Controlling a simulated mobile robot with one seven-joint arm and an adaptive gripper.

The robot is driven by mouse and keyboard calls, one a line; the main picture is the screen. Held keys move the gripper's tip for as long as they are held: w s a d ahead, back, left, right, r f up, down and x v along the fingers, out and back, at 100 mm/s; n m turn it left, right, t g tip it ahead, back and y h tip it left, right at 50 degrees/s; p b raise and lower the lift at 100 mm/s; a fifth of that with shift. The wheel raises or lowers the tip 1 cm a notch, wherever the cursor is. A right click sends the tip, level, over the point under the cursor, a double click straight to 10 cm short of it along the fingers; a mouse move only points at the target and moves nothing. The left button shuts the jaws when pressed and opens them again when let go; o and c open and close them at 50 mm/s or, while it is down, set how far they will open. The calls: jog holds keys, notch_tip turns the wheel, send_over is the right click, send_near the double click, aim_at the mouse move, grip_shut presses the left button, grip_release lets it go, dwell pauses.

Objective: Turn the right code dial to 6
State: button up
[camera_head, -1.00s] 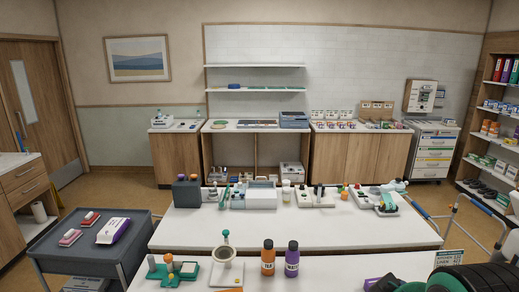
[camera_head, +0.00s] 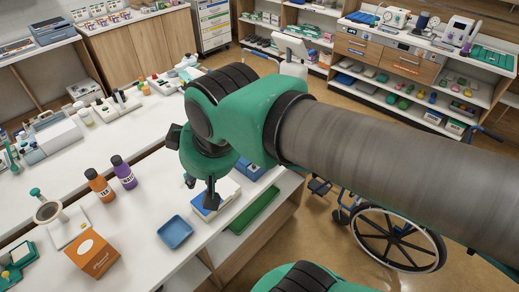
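I cannot make out a code dial with numbers in this view. My arm reaches in from the right, and my gripper (camera_head: 200,190) points down over the near white counter (camera_head: 140,235). Its dark fingers are small and partly hidden by the green wrist, so their opening is unclear. Just below and right of it is a white and blue box (camera_head: 222,203); I cannot tell whether they touch. The arm hides part of the counter and whatever lies behind it.
An orange bottle (camera_head: 99,186) and a purple bottle (camera_head: 124,173) stand left of my gripper. A blue tray (camera_head: 175,232), a green tray (camera_head: 254,210) and an orange box (camera_head: 92,254) lie on the counter. A wheelchair (camera_head: 398,238) stands on the floor at right.

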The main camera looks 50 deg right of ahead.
jog(key=w+d+f+n+g+p, duration=0.1)
jog(key=w+d+f+n+g, duration=0.15)
jog(key=w+d+n, duration=0.45)
jog(key=w+d+f+n+g+p, duration=0.1)
jog(key=w+d+f+n, duration=0.15)
jog(key=w+d, duration=0.9)
jog(key=d+f+n+g, duration=0.1)
jog(key=d+f+n, duration=0.3)
jog(key=d+f, duration=0.6)
jog(key=d+f+n+g+p, duration=0.1)
jog(key=d+f+n, duration=0.2)
jog(key=d+f, duration=0.7)
jog(key=d, duration=0.4)
jog(key=shift+s+d+n, duration=0.25)
jog(key=shift+d+n, duration=0.1)
jog(key=shift+f, duration=0.15)
notch_tip(320, 180, down, 14)
jog(key=shift+r+b, duration=0.25)
jog(key=shift+b, duration=0.35)
grip_shut()
